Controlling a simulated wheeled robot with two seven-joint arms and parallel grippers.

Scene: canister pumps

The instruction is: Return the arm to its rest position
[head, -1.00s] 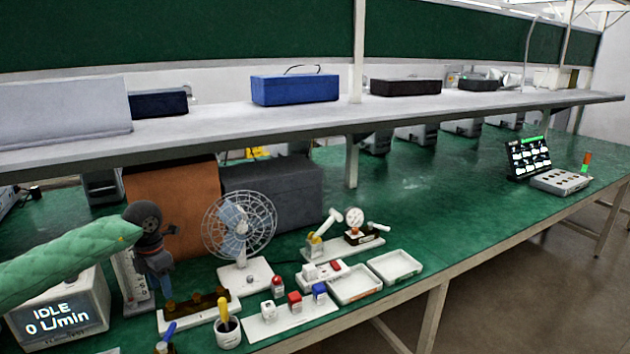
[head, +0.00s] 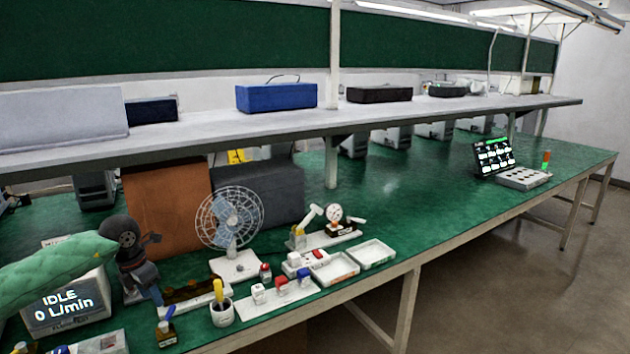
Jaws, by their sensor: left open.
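My left arm comes in from the left in a green padded sleeve. It ends in my left gripper (head: 148,288), which points down over the left front part of the bench. The gripper is open and I see nothing held in it. It is close to the grey flow display (head: 68,306), which reads IDLE and 0 L/min, and to a white-based stand with brown parts (head: 196,292). I cannot tell whether it touches either. My right gripper is not in view.
A desk fan (head: 231,226), a cup with a yellow-handled tool (head: 221,313), small red, white and blue blocks on a white strip (head: 260,310), and two white trays (head: 334,268) crowd the near bench. A shelf (head: 400,117) overhangs the back. The green bench top (head: 415,185) is clear right of centre.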

